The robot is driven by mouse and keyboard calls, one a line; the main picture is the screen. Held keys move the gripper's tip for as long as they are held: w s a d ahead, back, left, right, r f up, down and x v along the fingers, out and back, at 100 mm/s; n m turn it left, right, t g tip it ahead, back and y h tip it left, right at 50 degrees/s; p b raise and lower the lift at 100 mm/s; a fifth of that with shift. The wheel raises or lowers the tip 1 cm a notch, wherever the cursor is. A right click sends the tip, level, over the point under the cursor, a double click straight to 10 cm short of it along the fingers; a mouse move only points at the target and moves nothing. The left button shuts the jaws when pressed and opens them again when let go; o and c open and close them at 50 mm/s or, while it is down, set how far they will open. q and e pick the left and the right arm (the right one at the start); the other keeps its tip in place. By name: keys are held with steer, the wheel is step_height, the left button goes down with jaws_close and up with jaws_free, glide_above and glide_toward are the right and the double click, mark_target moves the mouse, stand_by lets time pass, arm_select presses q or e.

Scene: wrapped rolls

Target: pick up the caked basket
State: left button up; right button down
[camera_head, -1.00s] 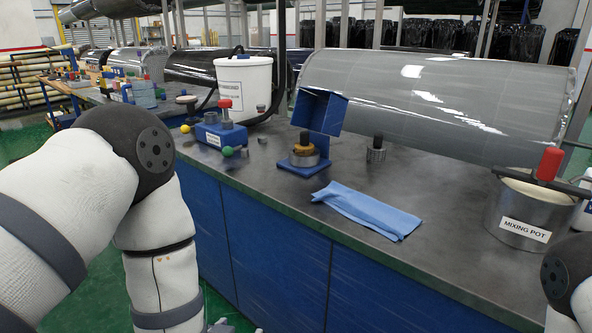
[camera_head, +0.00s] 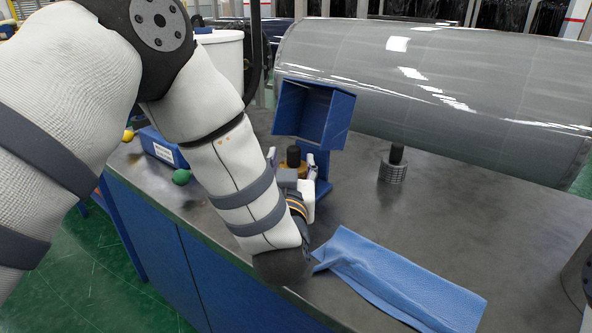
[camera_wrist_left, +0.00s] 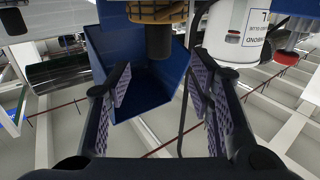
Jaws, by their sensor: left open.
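The caked basket (camera_head: 293,170) is a small brown, crusted basket with a black knob on top. It sits at the blue stand on the bench, partly hidden behind my left gripper (camera_head: 291,163). In the left wrist view the basket (camera_wrist_left: 157,12) shows at the top edge, with its black knob (camera_wrist_left: 160,45) pointing down in the picture. My left gripper (camera_wrist_left: 160,78) is open, its two ridged fingers apart, with the knob in line with the gap between them. I cannot tell whether they touch it. My right gripper is not in view.
A blue open box (camera_head: 316,112) tops the stand just behind the basket. A clean grey basket (camera_head: 392,172) with a black knob stands to the right. A blue cloth (camera_head: 400,285) lies at the front. A large grey wrapped roll (camera_head: 440,85) lies behind. Bare bench lies between.

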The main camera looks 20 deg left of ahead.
mark_target(293, 157)
arm_select(q)
steer(key=x, duration=0.3)
steer(key=f+x, duration=0.1)
steer(key=x, duration=0.1)
steer(key=shift+w+f+b, duration=0.15)
steer(key=shift+w+b, duration=0.25)
steer(key=shift+w+a+r, duration=0.1)
steer(key=shift+w+r, duration=0.1)
steer(key=shift+w, duration=0.2)
jaws_close()
